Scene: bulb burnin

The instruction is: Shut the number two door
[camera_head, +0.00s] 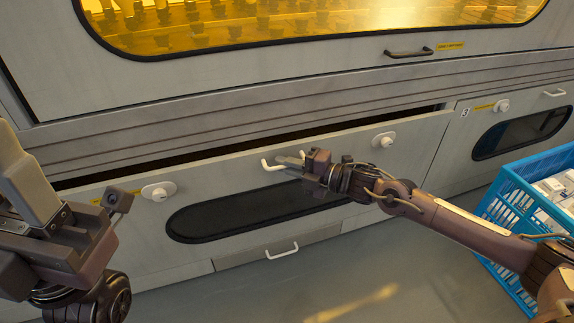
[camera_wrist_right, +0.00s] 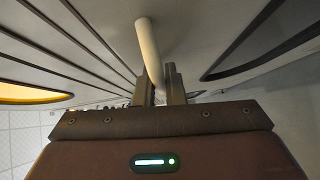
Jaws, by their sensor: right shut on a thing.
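A wide grey door (camera_head: 235,165) in the middle of the cabinet leans out at its top, with a dark gap along its upper edge. It carries a white bar handle (camera_head: 268,165), a dark oval window (camera_head: 230,212) and a round white latch knob at each end. Its number is not visible; the neighbouring door at right bears a 3. My right gripper (camera_head: 292,162) is shut on the handle, and the right wrist view shows the white bar (camera_wrist_right: 150,50) between its fingers. My left gripper (camera_head: 25,165) is raised at the left edge, apart from the door; its finger gap is unclear.
The number three door (camera_head: 470,150) at right looks flush. A blue crate (camera_head: 515,215) with white boxes stands at the lower right, near my right arm. A drawer handle (camera_head: 282,252) sits below the middle door. An amber window (camera_head: 300,20) spans above. The floor in front is clear.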

